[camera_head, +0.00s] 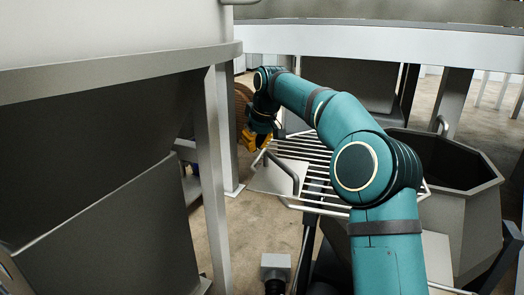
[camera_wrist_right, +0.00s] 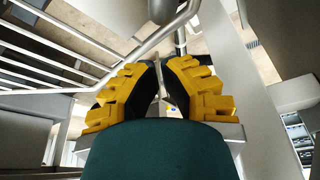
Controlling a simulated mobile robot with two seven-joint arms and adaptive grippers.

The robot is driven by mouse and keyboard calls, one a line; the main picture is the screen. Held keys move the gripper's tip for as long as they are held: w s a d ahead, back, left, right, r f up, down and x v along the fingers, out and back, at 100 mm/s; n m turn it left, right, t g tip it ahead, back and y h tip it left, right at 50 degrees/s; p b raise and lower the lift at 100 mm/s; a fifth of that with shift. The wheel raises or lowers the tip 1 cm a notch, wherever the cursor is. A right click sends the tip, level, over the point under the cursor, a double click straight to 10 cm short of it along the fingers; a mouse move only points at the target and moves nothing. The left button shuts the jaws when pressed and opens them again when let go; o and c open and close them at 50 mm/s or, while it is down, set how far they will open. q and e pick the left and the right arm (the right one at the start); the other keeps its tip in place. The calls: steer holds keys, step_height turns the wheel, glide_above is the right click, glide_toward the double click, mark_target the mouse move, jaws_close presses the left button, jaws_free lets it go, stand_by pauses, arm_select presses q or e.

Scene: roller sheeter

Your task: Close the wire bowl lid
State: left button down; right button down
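The wire bowl lid (camera_head: 314,178) is a rack of parallel metal rods with a flat plate and a bent handle on its left part. It lies to the left of the octagonal grey bowl (camera_head: 468,192), whose mouth is uncovered. My right arm crosses in front and hides part of the lid and bowl. My right gripper (camera_head: 256,140) is at the lid's far left edge. In the right wrist view, the yellow and black fingers (camera_wrist_right: 161,65) converge with tips nearly meeting, close to a metal tube. I see nothing clearly held. The lid's rods (camera_wrist_right: 45,60) show at left. My left gripper is out of view.
A large grey machine body (camera_head: 110,160) with an upright post (camera_head: 214,150) fills the left side. A white beam (camera_head: 390,42) runs across the back. Open floor (camera_head: 245,240) shows between the post and the lid. A small grey box (camera_head: 275,262) stands below.

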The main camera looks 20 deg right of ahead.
mark_target(260, 160)
steer(key=shift+s+d, duration=0.2)
steer(key=shift+s, duration=0.55)
steer(key=shift+s+d, duration=0.2)
steer(key=shift+s, duration=0.55)
steer(key=shift+s+b, duration=0.2)
steer(key=shift+b, duration=0.1)
